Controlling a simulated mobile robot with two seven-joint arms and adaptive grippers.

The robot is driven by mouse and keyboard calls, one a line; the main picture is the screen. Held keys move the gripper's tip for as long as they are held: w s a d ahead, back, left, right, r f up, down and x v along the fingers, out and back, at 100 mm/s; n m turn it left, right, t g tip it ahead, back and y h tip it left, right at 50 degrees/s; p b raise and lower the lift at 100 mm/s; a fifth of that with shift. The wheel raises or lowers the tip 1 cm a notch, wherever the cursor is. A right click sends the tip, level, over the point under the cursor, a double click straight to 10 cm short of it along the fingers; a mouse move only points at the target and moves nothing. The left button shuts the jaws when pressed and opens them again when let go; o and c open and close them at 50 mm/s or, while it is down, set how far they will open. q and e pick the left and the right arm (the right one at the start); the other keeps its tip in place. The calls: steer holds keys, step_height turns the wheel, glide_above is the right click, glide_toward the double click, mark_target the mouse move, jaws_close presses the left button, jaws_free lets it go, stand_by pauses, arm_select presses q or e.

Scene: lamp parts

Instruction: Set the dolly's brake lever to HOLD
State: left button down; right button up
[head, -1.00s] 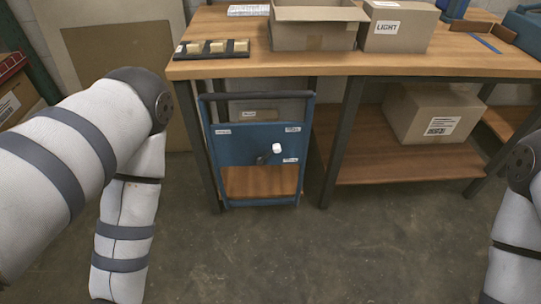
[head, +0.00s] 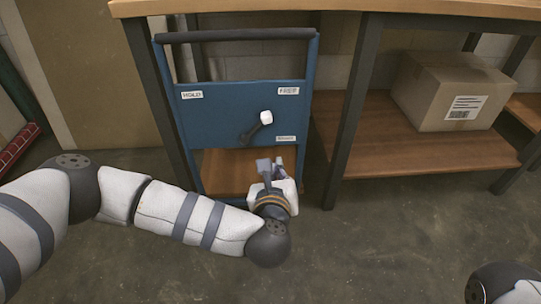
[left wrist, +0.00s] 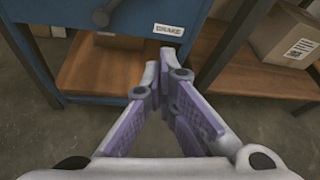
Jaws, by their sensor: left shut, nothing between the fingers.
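The dolly (head: 215,120) has an upright blue panel with a dark top handle. Its brake lever (head: 257,127) is a short dark arm with a white knob, tilted up and right toward the FREE label (head: 288,91). The HOLD label (head: 192,95) is at the panel's upper left. The BRAKE label (head: 285,139) is at the lower right and shows in the left wrist view (left wrist: 168,30). My left gripper (head: 270,165) is shut and empty, below the lever and the BRAKE label, apart from the lever. The wrist view shows its fingertips (left wrist: 164,66) together; the knob is out of that view.
A workbench (head: 400,12) stands behind the dolly, its dark leg (head: 347,115) just right of it. A cardboard box (head: 450,90) sits on the lower shelf (head: 400,150). The concrete floor in front is clear. Part of my right arm shows at lower right.

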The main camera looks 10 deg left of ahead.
mark_target(255, 130)
arm_select(q)
steer(key=shift+w+a+r+n+y, duration=0.4)
steer(key=shift+w+a+n, duration=0.2)
steer(key=shift+a+n, duration=0.15)
steer(key=shift+d+f, duration=0.1)
steer(key=b+x, duration=0.4)
steer(key=x, duration=0.5)
steer(key=r, duration=0.1)
steer(key=r+p, duration=0.1)
steer(key=a+r, duration=0.1)
steer(key=shift+w+a+r, duration=0.1)
steer(key=shift+w+r, duration=0.2)
steer(key=shift+r, duration=0.05)
steer(key=shift+a, duration=0.1)
